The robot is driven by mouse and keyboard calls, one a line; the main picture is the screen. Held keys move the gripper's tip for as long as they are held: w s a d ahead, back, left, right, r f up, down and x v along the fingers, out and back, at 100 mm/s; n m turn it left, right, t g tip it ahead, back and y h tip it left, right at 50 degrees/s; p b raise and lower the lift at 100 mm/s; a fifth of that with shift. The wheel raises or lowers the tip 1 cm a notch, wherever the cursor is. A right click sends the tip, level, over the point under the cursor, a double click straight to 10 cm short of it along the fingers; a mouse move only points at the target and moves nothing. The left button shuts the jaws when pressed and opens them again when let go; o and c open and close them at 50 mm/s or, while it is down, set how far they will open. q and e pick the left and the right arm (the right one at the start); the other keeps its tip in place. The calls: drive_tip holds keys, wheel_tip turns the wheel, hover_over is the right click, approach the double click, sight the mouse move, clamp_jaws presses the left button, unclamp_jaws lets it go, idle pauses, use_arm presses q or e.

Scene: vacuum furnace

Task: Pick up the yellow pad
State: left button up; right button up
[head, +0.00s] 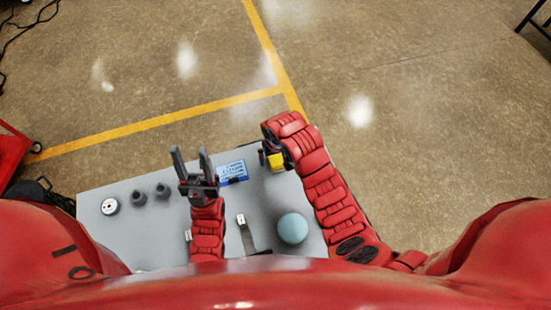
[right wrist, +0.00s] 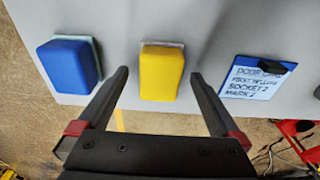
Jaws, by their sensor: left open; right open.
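The yellow pad (right wrist: 161,72) is a rounded yellow block on a thin pale backing on the grey table. In the right wrist view it lies between the open fingers of my right gripper (right wrist: 160,85), with a gap on both sides. In the head view the yellow pad (head: 276,162) is partly hidden under my right gripper (head: 264,158). My left gripper (head: 190,165) is open and empty above the table, to the left of the blue and white card (head: 231,173).
A blue pad (right wrist: 72,67) lies left of the yellow one in the wrist view. A card with handwriting (right wrist: 252,80) lies to its right. On the grey table (head: 170,240) are dark knobs (head: 150,194), a white round piece (head: 110,206) and a pale blue ball (head: 292,228).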

drive_tip(key=shift+f, duration=0.4)
drive_tip(key=c, duration=1.5)
drive_tip(key=shift+w+r+b, duration=0.1)
drive_tip(key=shift+r+b, duration=0.55)
drive_tip(key=shift+b, duration=0.15)
drive_tip(key=shift+r+b, duration=0.45)
drive_tip(key=shift+r, duration=0.25)
drive_tip(key=shift+s+d+r+p, duration=0.15)
drive_tip(key=shift+s+r+p, duration=0.4)
drive_tip(key=shift+r+p, duration=0.1)
drive_tip(key=s+p, duration=0.1)
drive_tip(key=s, duration=0.3)
drive_tip(key=s+d+p, duration=0.1)
drive_tip(key=s, duration=0.4)
drive_tip(key=s+d+r+p, duration=0.1)
drive_tip(key=s+p, duration=0.1)
drive_tip(key=s, duration=0.2)
drive_tip(key=shift+s+d, duration=0.2)
drive_tip(key=shift+s, duration=0.15)
drive_tip(key=shift+s+d, duration=0.1)
drive_tip(key=shift+s, duration=0.45)
